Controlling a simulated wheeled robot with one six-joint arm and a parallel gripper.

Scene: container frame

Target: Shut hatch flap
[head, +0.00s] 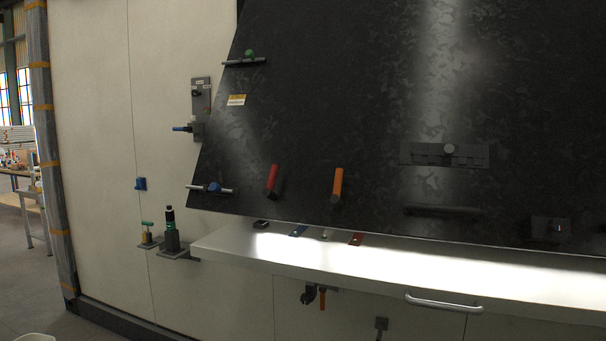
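A large dark, mottled panel (330,110), which looks like the hatch flap, fills the upper right of the head view. Its left edge slants and its lower edge hangs out over a white ledge (400,265), with a gap between them, so it looks tilted open. On its face are a red handle (273,178), an orange handle (338,184), a dark bar handle (442,210) and a latch-like plate (445,153). I cannot tell from this view how it is hinged. My gripper is not in view.
Small blue and red items (356,239) lie on the ledge. A silver bar handle (444,303) sits below it. A black and green fitting (171,235) and a grey bracket (200,100) stick out from the white wall (90,130). Open floor (25,290) shows at far left.

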